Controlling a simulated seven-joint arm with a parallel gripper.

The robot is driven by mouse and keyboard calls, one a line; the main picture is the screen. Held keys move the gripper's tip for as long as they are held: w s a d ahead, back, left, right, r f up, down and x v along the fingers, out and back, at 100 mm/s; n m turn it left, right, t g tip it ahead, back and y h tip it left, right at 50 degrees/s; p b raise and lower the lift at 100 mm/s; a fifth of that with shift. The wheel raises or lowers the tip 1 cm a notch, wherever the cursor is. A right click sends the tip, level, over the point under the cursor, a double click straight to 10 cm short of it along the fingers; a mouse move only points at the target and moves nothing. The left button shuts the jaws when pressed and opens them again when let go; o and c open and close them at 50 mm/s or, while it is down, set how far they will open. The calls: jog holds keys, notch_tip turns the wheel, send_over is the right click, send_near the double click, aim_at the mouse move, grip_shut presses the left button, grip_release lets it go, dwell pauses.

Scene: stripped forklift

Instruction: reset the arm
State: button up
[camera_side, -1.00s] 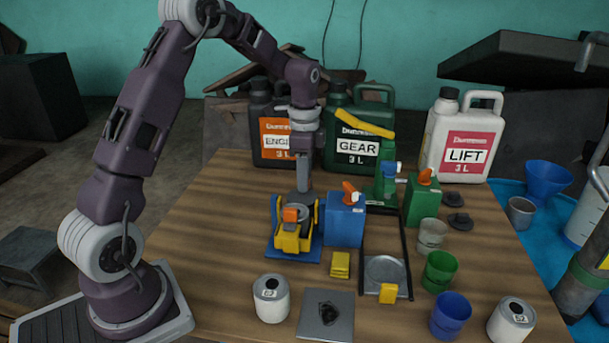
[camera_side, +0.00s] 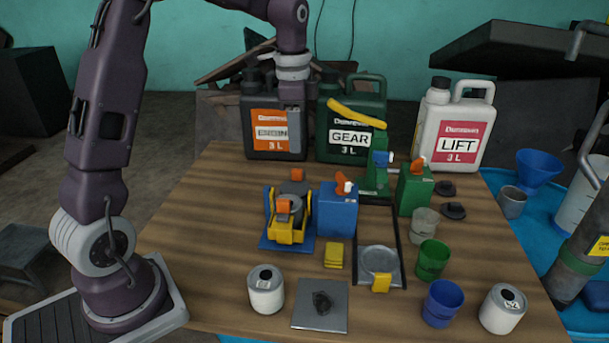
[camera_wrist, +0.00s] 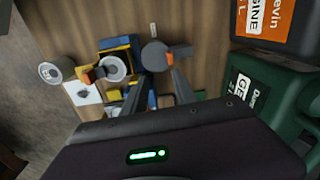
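My gripper (camera_side: 291,122) is raised above the back of the table, in front of the orange-labelled canister. In the wrist view my gripper (camera_wrist: 158,78) has two fingers apart with nothing between them. Below it lies a grey round part with an orange piece (camera_wrist: 155,56); it shows in the side view behind the forklift (camera_side: 293,187). The yellow forklift (camera_side: 287,231) stands on a blue base and carries another grey round part with an orange piece. My arm is bent high, its elbow cut off by the top edge.
Large canisters, orange-labelled (camera_side: 262,148), green GEAR (camera_side: 345,148) and white LIFT (camera_side: 452,140), line the table's back. Blue (camera_side: 338,215) and green (camera_side: 414,190) jugs, cups and white cans (camera_side: 266,291) crowd the middle and front. The table's left side is clear.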

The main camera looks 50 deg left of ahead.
jog(key=s+d+r+n+t, duration=0.2)
jog(key=s+d+r+n, duration=0.1)
jog(key=s+d+r, duration=0.5)
jog(key=s+d+f+n+t, duration=0.1)
jog(key=s+d+n, duration=0.1)
jog(key=s, duration=0.6)
jog(key=s+d+f+n+t, duration=0.2)
jog(key=s+d+n, duration=0.1)
jog(key=s, duration=0.6)
